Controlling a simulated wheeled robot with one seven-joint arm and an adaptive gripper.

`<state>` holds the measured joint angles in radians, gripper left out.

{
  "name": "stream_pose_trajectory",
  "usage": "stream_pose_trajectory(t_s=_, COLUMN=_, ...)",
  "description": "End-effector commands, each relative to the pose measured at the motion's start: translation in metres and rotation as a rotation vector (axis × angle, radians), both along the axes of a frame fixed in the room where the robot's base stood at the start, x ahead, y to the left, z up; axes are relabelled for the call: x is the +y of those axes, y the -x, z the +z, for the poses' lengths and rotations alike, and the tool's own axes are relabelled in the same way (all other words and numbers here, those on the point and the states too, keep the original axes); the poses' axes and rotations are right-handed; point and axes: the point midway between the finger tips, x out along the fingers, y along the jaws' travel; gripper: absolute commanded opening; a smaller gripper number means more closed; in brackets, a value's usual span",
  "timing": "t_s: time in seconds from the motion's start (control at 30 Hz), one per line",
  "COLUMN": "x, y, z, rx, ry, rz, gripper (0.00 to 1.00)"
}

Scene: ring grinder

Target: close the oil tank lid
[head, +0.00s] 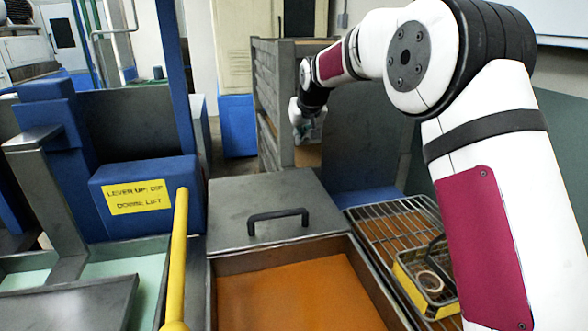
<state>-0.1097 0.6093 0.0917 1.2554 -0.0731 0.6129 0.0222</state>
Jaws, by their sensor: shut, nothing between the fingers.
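The oil tank (212,290) is a grey metal box at the bottom centre of the head view. Its front part is uncovered and shows orange oil (295,295). The lid (235,205) is a flat grey metal plate behind the opening, lying level or nearly so, with a black bar handle (277,214) near its front edge. My arm reaches from the right over to the back. Its wrist end is beyond the lid, in front of a slatted crate, and does not touch the handle. I cannot make out the gripper's fingers there.
A yellow lever (178,260) rises left of the tank, beside a blue box with a yellow sign (138,197). A wire rack (390,235) holding a yellow-sided basket (425,280) is on the right. The slatted crate (273,90) stands behind the lid.

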Motion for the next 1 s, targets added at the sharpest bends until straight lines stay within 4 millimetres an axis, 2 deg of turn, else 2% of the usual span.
stream_pose_trajectory(t_s=0.03, x=0.003, y=-0.010, z=-0.013, rx=-0.002, ry=-0.003, rz=0.002, gripper=0.00)
stream_pose_trajectory(t_s=0.27, x=0.008, y=-0.025, z=-0.029, rx=-0.008, ry=-0.006, rz=0.005, gripper=0.00)
stream_pose_trajectory(t_s=0.8, x=0.017, y=-0.074, z=-0.093, rx=-0.007, ry=-0.006, rz=0.005, gripper=0.00)
stream_pose_trajectory(t_s=0.9, x=0.019, y=-0.081, z=-0.103, rx=-0.006, ry=-0.005, rz=0.005, gripper=0.00)
stream_pose_trajectory(t_s=1.0, x=0.017, y=-0.073, z=-0.099, rx=-0.007, ry=-0.005, rz=0.004, gripper=0.00)
